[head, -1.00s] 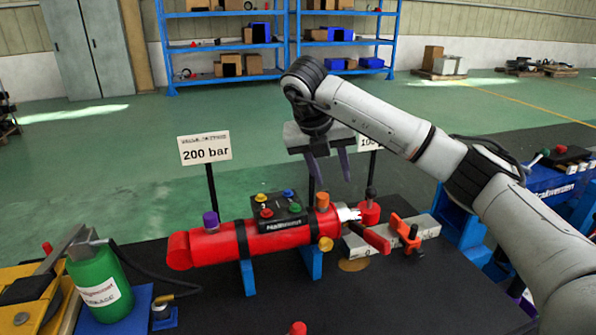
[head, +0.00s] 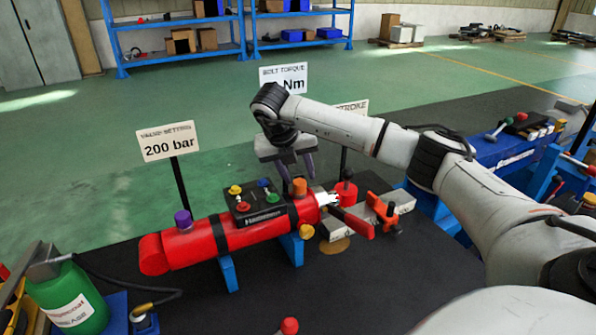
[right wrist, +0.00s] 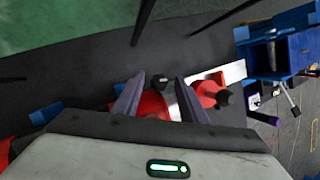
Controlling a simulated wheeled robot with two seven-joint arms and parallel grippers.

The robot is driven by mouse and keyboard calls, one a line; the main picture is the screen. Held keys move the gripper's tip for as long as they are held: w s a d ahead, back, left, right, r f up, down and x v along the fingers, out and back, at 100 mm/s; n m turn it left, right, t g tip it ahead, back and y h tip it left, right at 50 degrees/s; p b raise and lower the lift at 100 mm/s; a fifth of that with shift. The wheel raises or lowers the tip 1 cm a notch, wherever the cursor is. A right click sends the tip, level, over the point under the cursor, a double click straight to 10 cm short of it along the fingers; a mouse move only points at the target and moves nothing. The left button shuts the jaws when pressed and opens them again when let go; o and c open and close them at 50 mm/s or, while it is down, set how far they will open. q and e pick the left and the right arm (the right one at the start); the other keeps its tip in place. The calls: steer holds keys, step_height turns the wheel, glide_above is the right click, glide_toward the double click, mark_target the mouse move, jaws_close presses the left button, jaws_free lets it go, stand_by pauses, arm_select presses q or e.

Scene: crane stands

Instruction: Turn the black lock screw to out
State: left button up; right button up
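A red cylinder (head: 190,245) lies on blue supports on a dark table, with a black valve block (head: 258,215), a purple knob (head: 183,219) and an orange knob (head: 299,187). Right of it a red round part (head: 346,193) carries a black knob (head: 346,174). An orange clamp (head: 383,212) has its own black knob. I cannot tell which knob is the lock screw. My right gripper (head: 298,170) is open and empty, pointing down behind the orange knob. In the right wrist view a small black knob (right wrist: 159,81) appears between its purple fingers, apart from both. My left gripper is out of view.
A sign reading 200 bar (head: 168,142) and other signs stand on posts behind the cylinder. A green bottle (head: 68,298) with a hose stands at lower left. A blue bench (head: 500,150) is at right.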

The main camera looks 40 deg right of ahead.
jaws_close()
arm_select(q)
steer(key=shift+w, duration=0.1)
arm_select(e)
steer(key=shift+d, duration=0.1)
